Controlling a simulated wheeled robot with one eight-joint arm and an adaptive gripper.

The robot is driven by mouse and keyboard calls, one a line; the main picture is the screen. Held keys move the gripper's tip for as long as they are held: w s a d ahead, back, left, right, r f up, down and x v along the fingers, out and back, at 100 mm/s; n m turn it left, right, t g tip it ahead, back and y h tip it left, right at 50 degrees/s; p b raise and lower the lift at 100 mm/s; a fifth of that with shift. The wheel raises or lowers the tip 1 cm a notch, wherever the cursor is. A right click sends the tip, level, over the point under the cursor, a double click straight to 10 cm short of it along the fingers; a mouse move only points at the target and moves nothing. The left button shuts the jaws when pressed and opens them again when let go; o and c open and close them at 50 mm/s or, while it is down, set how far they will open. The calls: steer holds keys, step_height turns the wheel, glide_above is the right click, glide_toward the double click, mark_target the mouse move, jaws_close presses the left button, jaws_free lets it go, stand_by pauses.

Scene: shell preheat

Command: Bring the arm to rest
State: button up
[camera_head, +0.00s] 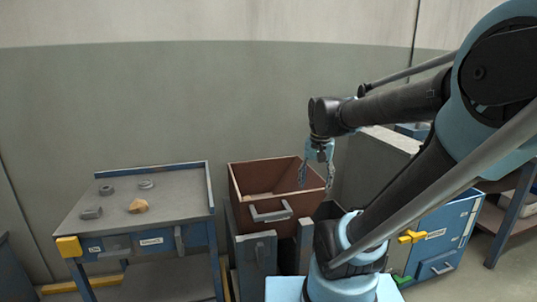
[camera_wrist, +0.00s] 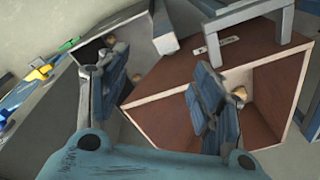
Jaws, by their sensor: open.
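My gripper (camera_head: 317,168) hangs from my arm with its two fingers apart, pointing down. In the head view it is over the right part of an open brown box (camera_head: 249,206); I cannot tell its exact height there. In the wrist view my gripper (camera_wrist: 160,85) shows two spread blue-grey fingers with nothing held between them. The brown box (camera_wrist: 170,82) lies beyond the fingers, and they hide part of its inside. My arm reaches in from the right of the head view.
A grey workbench (camera_head: 110,228) at the left bears a tan lump (camera_head: 138,206) and several grey parts. A blue cabinet (camera_head: 447,237) with a yellow handle (camera_head: 411,237) stands at the right, partly behind my arm. The wall behind is bare; air above the bench is clear.

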steer(key=s+d+f+n+t, duration=0.1)
steer(key=s+d+f+n, duration=0.2)
steer(key=s+f, duration=0.6)
steer(key=shift+d+n, duration=0.2)
steer(key=shift+n, duration=0.4)
steer(key=shift+s+f, duration=0.1)
steer(key=shift+w+f, duration=0.2)
steer(key=shift+w, duration=0.25)
